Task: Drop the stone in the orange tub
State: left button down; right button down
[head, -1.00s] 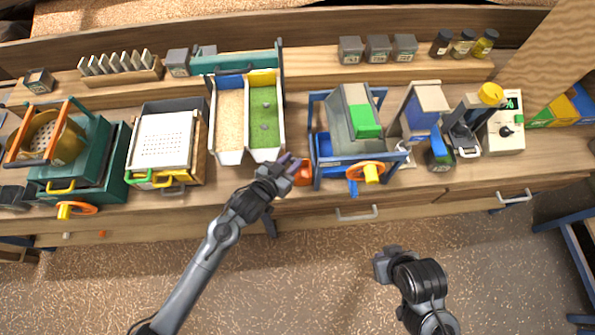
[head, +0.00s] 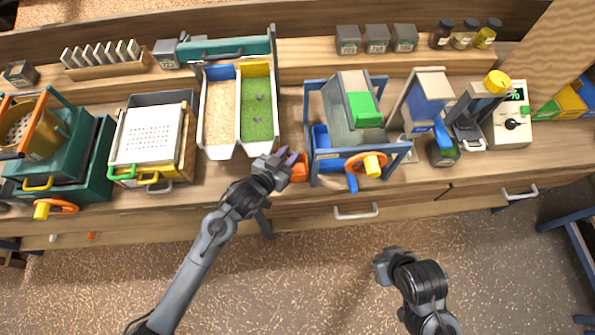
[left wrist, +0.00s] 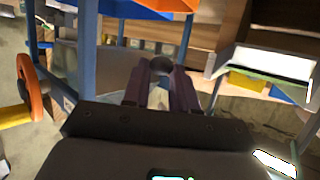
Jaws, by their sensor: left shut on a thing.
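The orange tub (head: 300,168) is a small container on the bench between the two-lane tray and the blue-framed elevator. My left gripper (head: 289,156) is over the tub's left edge and partly covers it. In the left wrist view its purple fingers (left wrist: 160,82) are closed around a small grey, roundish thing (left wrist: 161,63) that looks like the stone. In that view an orange surface (left wrist: 175,5), seemingly the tub, shows at the top. My right arm's end (head: 388,265) is low in front of the bench; its fingers cannot be made out.
The two-lane tray (head: 221,150), sand and green, stands left of the gripper, with small grey lumps on the green lane. The blue-framed elevator (head: 315,150) with an orange handwheel (head: 366,165) stands close on the right. A drawer handle (head: 356,212) protrudes below the bench front.

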pick_arm(q)
jog(key=shift+f, duration=0.15)
jog(key=c, duration=0.8)
grip_release()
jog(key=p+v, duration=0.1)
jog(key=v, duration=1)
